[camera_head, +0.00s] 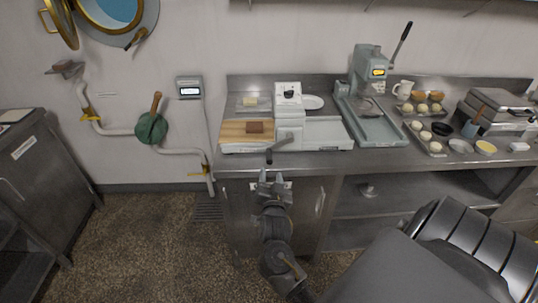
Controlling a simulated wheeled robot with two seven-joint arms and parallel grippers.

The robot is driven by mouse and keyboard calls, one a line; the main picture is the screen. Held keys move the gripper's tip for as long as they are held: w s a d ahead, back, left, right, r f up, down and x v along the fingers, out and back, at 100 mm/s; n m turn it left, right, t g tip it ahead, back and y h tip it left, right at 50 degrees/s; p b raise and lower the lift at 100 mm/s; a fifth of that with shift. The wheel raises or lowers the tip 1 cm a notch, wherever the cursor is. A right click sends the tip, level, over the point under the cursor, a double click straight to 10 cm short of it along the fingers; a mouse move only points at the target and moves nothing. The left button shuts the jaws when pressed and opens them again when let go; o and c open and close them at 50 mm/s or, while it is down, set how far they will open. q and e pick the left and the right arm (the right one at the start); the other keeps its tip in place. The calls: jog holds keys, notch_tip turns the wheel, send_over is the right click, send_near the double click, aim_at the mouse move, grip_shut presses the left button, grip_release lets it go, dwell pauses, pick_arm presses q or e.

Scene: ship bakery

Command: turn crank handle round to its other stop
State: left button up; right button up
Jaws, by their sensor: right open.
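A crank handle (280,146) sits at the front of a white bread-slicer-like machine (289,106) on the steel counter. Its grey arm slants down to the left and ends in a dark grip (269,157) near the counter's front edge. My right gripper (271,177) is open, its fingers pointing up just below the dark grip in the picture. I see nothing between the fingers. The gap between fingertips and grip looks small, but I cannot tell whether they touch. My left gripper is not in view.
A grey-green press (370,75) and trays of dough balls (427,138) stand further right. A green wall valve (151,128) is at left.

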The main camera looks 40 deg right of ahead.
aim_at(269, 155)
jog(key=p+x, duration=0.2)
jog(key=x, duration=0.7)
jog(key=shift+w+d, duration=0.2)
jog(key=shift+w, duration=0.1)
jog(key=shift+w+d+f, duration=0.1)
jog(key=shift+w+d, duration=0.2)
jog(key=shift+w, duration=0.15)
grip_shut()
